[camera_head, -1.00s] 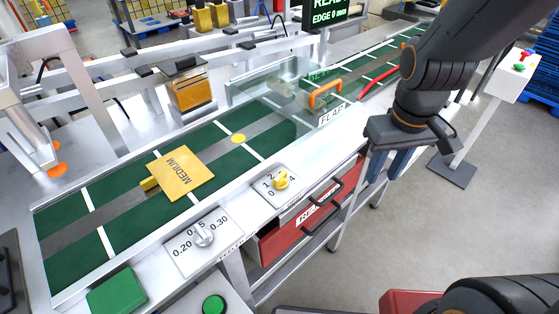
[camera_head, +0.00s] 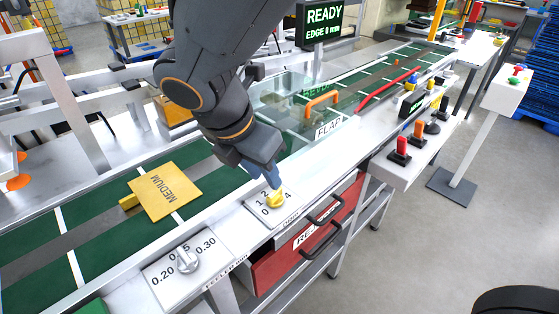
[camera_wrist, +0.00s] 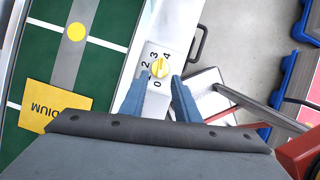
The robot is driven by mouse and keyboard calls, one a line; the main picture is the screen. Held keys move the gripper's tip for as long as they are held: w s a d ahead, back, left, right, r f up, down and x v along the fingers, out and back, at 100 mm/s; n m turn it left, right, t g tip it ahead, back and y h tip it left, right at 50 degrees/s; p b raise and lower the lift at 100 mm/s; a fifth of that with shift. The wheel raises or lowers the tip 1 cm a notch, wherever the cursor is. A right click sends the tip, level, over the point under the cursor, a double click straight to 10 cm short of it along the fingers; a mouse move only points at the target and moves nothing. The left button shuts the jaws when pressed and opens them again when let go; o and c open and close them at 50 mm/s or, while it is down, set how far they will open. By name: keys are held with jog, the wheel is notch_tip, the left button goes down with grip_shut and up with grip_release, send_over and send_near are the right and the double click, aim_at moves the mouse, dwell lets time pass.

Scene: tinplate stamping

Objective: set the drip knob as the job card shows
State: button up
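The drip knob (camera_head: 276,199) is yellow and sits on a white dial plate (camera_head: 256,216) marked 0 to 4, beside the conveyor. It also shows in the wrist view (camera_wrist: 159,68); I cannot tell for sure which number it points at. The yellow job card (camera_head: 165,191) reads MEDIUM and lies on the green belt; part of it shows in the wrist view (camera_wrist: 50,105). My gripper (camera_head: 267,180) is just above the dial plate, pointing down. In the wrist view its blue fingers (camera_wrist: 157,82) are apart, one on each side of the knob, with nothing gripped.
A second dial (camera_head: 186,259) marked 0.20 to 0.30 stands to the left. A clear guard with an orange handle (camera_head: 322,101) stands behind my gripper. Red drawers (camera_head: 305,247) are below the ledge. A display (camera_head: 324,26) reads READY, EDGE 0 mm.

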aim_at(274, 192)
jog(key=x, duration=0.7)
jog(key=shift+s+d, duration=0.1)
grip_shut()
